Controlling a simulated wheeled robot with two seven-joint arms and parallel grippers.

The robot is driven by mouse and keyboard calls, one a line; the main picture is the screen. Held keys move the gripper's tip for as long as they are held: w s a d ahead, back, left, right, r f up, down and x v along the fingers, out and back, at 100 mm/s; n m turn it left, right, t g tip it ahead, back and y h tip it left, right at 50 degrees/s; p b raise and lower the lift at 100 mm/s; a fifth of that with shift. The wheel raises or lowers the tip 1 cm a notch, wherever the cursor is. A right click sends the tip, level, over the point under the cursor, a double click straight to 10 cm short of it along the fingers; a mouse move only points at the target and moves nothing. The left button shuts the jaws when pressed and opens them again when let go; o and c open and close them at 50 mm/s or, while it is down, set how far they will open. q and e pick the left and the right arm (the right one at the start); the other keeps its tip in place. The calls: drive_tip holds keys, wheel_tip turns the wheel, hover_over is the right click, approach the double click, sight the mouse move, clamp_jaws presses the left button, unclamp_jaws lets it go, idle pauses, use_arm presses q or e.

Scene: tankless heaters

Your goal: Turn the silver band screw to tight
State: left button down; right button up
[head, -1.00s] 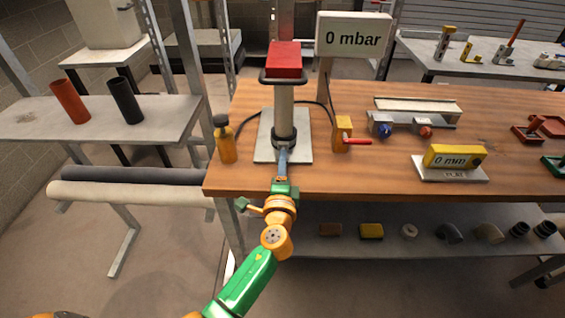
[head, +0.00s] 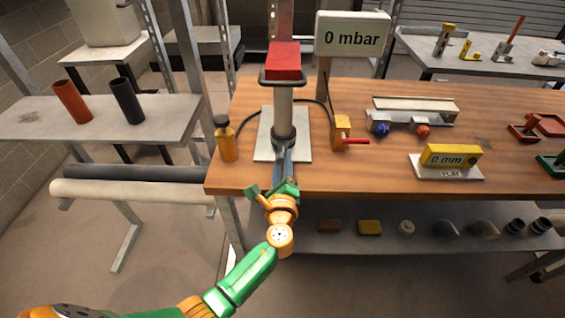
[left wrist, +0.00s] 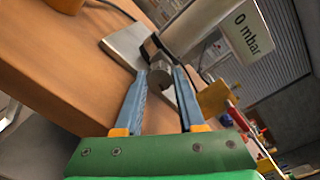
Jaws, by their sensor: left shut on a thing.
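A silver pipe (head: 284,112) stands upright on a pale base plate (head: 264,147), with a dark band (head: 285,141) around its lower end. The silver band screw (left wrist: 160,75) shows as a round grey head in the left wrist view. My left gripper (left wrist: 163,80) has its two blue fingers on either side of this screw, shut on it. In the head view the left gripper (head: 283,156) reaches the front of the band, and the screw is hidden there. My right gripper is not in view.
A red block (head: 283,60) sits on top of the pipe. An amber bottle (head: 226,140) stands to its left, and a yellow valve with a red lever (head: 355,141) to its right. A sign (head: 352,38) reads "0 mbar". The bench front between plate and yellow gauge (head: 448,156) is clear.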

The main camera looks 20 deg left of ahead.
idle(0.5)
use_arm(q)
drive_tip(key=c, duration=0.5)
unclamp_jaws()
drive_tip(key=shift+s+f, duration=0.1)
